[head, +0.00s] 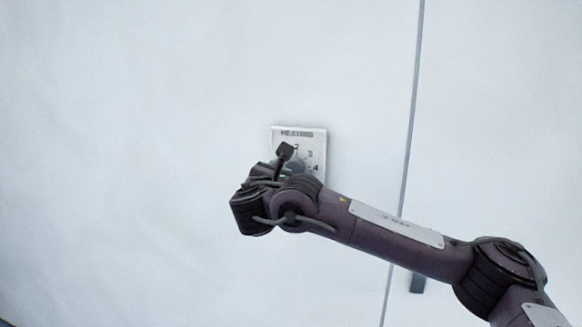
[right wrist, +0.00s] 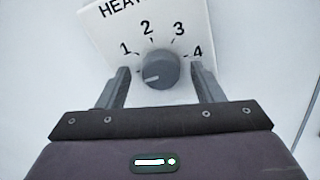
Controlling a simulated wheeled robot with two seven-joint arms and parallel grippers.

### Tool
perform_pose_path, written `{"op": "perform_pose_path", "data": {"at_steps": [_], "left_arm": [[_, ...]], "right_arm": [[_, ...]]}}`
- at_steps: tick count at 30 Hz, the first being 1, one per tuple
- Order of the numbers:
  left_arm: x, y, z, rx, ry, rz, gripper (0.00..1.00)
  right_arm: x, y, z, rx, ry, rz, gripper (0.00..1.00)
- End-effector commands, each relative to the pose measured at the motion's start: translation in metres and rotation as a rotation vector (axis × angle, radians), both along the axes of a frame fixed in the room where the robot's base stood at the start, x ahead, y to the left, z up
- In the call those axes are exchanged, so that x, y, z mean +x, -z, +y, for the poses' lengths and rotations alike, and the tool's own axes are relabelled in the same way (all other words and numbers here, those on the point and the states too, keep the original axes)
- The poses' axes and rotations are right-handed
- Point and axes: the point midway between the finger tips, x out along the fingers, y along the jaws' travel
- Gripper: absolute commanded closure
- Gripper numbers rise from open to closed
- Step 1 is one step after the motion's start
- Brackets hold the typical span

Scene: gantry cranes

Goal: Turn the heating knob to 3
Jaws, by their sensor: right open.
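The heating panel is a white plate (head: 318,142) on the wall in the head view, lettered at the top, with numbers around a dial. In the right wrist view, the panel (right wrist: 104,31) shows 1, 2, 3 and 4 around a round grey knob (right wrist: 159,67). A short white mark on the knob points to the lower left, below the 1. My right gripper (right wrist: 161,72) is open, with one finger on each side of the knob. Small gaps seem to show between fingers and knob; contact is hard to judge. In the head view my wrist hides the fingertips and most of the knob.
The panel is on a plain white wall (head: 150,120). A dark vertical seam (head: 410,120) runs down the wall right of the panel, with a small dark handle-like piece (head: 418,283) low beside it. The wall around the panel is clear.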

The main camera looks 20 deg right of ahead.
Motion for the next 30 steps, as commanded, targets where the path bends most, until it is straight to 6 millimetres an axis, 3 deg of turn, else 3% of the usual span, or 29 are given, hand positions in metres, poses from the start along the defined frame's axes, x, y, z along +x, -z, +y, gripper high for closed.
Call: {"op": "perform_pose_path", "data": {"at_steps": [10,20,30], "left_arm": [[0.002,-0.002,0.009,0.011,-0.004,-0.003,1.00],[0.003,-0.002,0.008,0.009,-0.004,-0.004,1.00],[0.003,0.013,0.003,0.004,-0.002,-0.005,1.00]], "right_arm": [[0.005,0.000,-0.004,0.001,0.000,0.000,0.40],[0.005,0.000,-0.003,0.001,0.000,0.000,0.83],[0.004,0.004,-0.003,0.042,-0.001,-0.027,0.84]]}}
